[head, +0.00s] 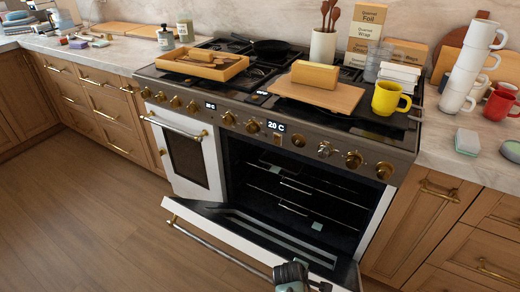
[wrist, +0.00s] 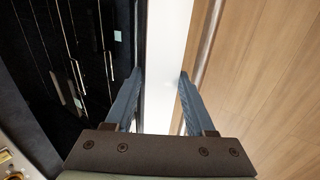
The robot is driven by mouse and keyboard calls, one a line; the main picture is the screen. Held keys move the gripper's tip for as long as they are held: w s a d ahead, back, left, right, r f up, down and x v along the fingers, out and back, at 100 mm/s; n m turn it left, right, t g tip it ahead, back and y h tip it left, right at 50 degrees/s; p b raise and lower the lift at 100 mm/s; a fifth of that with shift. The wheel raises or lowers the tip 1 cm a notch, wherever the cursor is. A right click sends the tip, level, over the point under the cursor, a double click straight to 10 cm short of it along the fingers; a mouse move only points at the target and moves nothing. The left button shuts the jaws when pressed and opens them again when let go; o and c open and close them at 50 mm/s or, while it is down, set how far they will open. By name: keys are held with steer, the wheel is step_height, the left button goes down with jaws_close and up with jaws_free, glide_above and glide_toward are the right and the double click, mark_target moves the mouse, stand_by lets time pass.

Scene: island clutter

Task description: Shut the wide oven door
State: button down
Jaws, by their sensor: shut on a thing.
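The wide oven door (head: 190,214) hangs folded down and open at the front of the range in the head view. Its long metal handle (head: 217,249) runs along the outer side. The dark oven cavity (head: 300,190) with its racks shows behind it. My gripper (head: 292,272) is at the right part of the door, at the bottom of the picture. In the wrist view my gripper (wrist: 162,76) has one finger on each side of the white door edge (wrist: 165,50) and is shut on it. The exact finger contact is hidden in the head view.
The narrow left oven door (head: 188,160) is shut. A tan tray (head: 203,66), a wooden board (head: 316,92) and a yellow mug (head: 390,98) stand on the range top. Stacked white mugs (head: 470,65) stand at the right. The wooden floor (head: 90,220) is clear at the left.

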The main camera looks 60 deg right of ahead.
steer(key=shift+d+r+y, duration=0.3)
steer(key=shift+d+r, duration=0.55)
steer(key=shift+d, duration=0.2)
steer(key=shift+c, duration=0.8)
jaws_free()
